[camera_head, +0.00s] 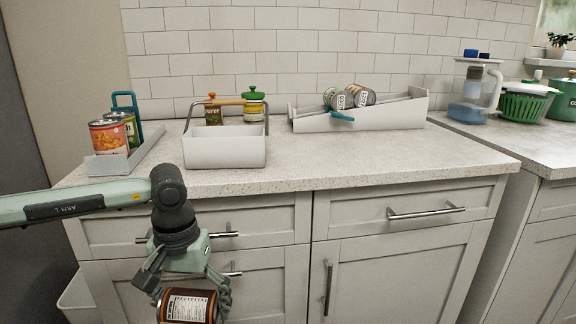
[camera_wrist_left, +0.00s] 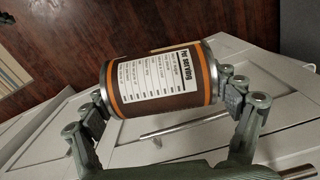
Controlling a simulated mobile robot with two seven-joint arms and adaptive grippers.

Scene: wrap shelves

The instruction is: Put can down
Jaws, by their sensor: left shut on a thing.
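My left gripper (camera_head: 188,287) is shut on a brown can (camera_head: 188,306) with a white label. It holds the can low in front of the cabinet doors, below the counter edge. In the left wrist view the can (camera_wrist_left: 160,80) lies sideways between the two fingers of the left gripper (camera_wrist_left: 168,98), with orange bands and silver ends. The can touches no surface that I can see. The lower part of the can is cut off by the bottom edge of the head view. My right gripper is not in view.
The counter's front middle is clear. Drawer handles (camera_head: 425,213) stick out from the cabinet.

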